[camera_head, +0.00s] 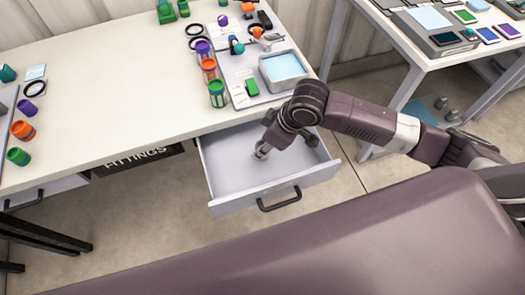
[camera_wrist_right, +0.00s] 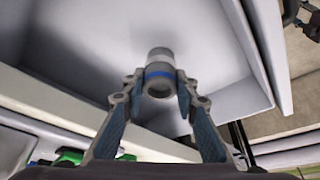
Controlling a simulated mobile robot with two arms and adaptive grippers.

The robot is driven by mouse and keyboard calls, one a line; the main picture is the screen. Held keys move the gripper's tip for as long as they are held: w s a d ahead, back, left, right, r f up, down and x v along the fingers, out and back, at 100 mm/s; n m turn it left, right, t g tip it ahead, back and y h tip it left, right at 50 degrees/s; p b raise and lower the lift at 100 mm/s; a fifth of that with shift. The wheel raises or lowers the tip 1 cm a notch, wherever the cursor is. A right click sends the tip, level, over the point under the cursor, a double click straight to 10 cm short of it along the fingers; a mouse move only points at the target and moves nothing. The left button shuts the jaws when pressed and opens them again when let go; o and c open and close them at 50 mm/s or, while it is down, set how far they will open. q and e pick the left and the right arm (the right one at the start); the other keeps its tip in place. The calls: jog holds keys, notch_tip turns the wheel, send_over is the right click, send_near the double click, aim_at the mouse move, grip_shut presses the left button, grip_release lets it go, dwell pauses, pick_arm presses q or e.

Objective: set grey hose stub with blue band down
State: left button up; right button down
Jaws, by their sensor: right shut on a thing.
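The grey hose stub with the blue band (camera_wrist_right: 160,58) is between the fingers of my right gripper (camera_wrist_right: 160,84) in the right wrist view. The gripper is shut on it. In the head view my right gripper (camera_head: 267,143) reaches down into the open drawer (camera_head: 226,178), and the stub (camera_head: 260,153) shows below it as a small grey piece. I cannot tell whether the stub touches the drawer floor. The drawer looks otherwise empty, though my arm hides part of its back right. My left gripper is not in view.
The white table (camera_head: 120,95) overhangs the drawer's back. A second table (camera_head: 440,55) stands at the right.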

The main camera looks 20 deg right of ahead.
notch_tip(320, 180, down, 3)
jog(key=shift+r, duration=0.1)
jog(key=shift+f, duration=0.2)
jog(key=c, duration=1.5)
grip_release()
jog(key=shift+f, duration=0.1)
jog(key=v, duration=1.2)
jog(key=shift+w+a+p, duration=0.1)
jog(key=shift+p, duration=0.3)
